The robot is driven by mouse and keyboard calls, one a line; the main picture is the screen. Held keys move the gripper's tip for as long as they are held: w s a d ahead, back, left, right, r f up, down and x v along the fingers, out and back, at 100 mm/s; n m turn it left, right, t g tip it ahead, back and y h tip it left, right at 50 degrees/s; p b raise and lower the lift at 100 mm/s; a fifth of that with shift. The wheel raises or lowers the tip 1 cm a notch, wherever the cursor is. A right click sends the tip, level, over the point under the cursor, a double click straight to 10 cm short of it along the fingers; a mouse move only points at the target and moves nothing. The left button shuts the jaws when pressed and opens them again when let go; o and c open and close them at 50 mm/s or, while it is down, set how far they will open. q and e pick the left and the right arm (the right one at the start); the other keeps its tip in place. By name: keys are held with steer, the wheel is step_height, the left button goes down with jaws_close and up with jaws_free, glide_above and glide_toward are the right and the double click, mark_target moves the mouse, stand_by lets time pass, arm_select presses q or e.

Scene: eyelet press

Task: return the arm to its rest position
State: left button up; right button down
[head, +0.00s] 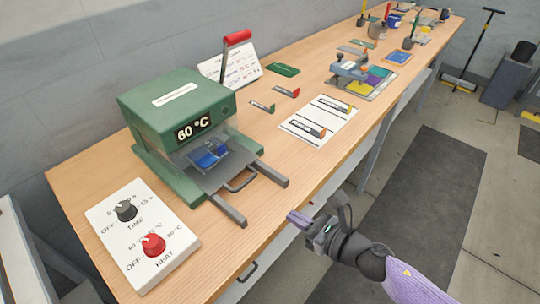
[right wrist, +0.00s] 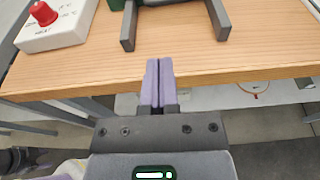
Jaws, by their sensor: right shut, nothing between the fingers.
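My right gripper (head: 296,219) is at the front edge of the wooden bench, in front of the green press. Its purple fingers are shut with nothing between them, and they also show in the right wrist view (right wrist: 157,86), pointing at the bench edge. My right arm comes in from the lower right in the head view.
The green press (head: 181,103) reads 60 °C and has a red-gripped lever and two dark rails. A white control box (head: 132,247) stands beside it. The bench (head: 266,208) holds a white card (head: 307,134) and several tools. Floor to the right is mostly clear.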

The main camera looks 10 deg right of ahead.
steer(key=s+d+f+m+g+h+b, duration=0.1)
steer(key=s+d+f+m+h, duration=0.25)
steer(key=f+m, duration=0.5)
steer(key=s+d+f+m+g+h+b, duration=0.1)
steer(key=s+d+f+m+g+h, duration=0.1)
steer(key=s+f+m, duration=0.5)
steer(key=s+d+f+m+g+h+b, duration=0.1)
steer(key=s+d+f+m+h, duration=0.15)
steer(key=f+m, duration=0.7)
steer(key=s+a+f+m+g, duration=0.1)
steer(key=s+f+m+g, duration=0.2)
steer(key=s+m, duration=0.5)
steer(key=s+a+f+m+g+h, duration=0.1)
steer(key=s+f+m+g, duration=0.3)
steer(key=s, duration=0.9)
step_height(320, 180, down, 2)
steer(key=m, duration=0.3)
steer(key=shift+s+a+m+g+h, duration=0.15)
steer(key=shift+m+g+h, duration=0.15)
steer(key=shift+m, duration=0.1)
